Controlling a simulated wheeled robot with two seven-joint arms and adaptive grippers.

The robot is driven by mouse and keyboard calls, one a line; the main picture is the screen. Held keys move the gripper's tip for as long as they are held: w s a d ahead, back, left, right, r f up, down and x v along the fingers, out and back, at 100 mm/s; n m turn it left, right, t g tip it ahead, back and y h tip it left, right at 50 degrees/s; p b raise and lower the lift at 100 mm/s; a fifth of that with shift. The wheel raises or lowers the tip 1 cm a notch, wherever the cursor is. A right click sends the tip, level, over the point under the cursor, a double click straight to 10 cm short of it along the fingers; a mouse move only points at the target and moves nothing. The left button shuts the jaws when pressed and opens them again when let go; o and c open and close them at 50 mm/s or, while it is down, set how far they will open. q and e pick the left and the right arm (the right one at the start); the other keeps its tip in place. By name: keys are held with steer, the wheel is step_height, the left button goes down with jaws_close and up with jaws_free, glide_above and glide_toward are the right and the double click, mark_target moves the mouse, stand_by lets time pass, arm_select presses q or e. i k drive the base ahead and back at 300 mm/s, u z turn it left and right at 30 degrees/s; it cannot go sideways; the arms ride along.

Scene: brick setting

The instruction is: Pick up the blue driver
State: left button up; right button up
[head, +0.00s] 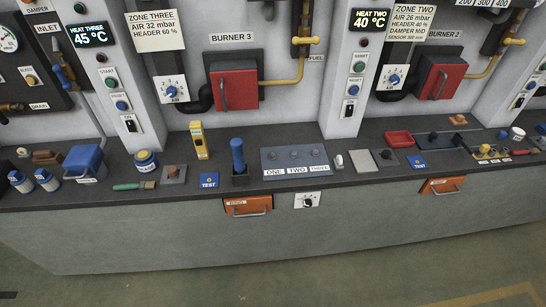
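A blue cylindrical handle (237,152), which looks like the blue driver, stands upright in a small dark holder (240,180) on the long dark counter. Its lower end is hidden in the holder. It stands between a yellow upright device (199,140) on its left and a grey panel labelled ONE, TWO, THREE (297,171) on its right. Neither of my grippers shows in the head view.
A blue TEST block (209,181) lies front left of the holder. An orange drawer front (247,206) with a handle sits below the counter edge. Wall columns and burner doors stand behind.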

mark_target(237, 144)
steer(key=u, duration=2.1)
steer(key=i, duration=1.4)
steer(key=z, duration=1.55)
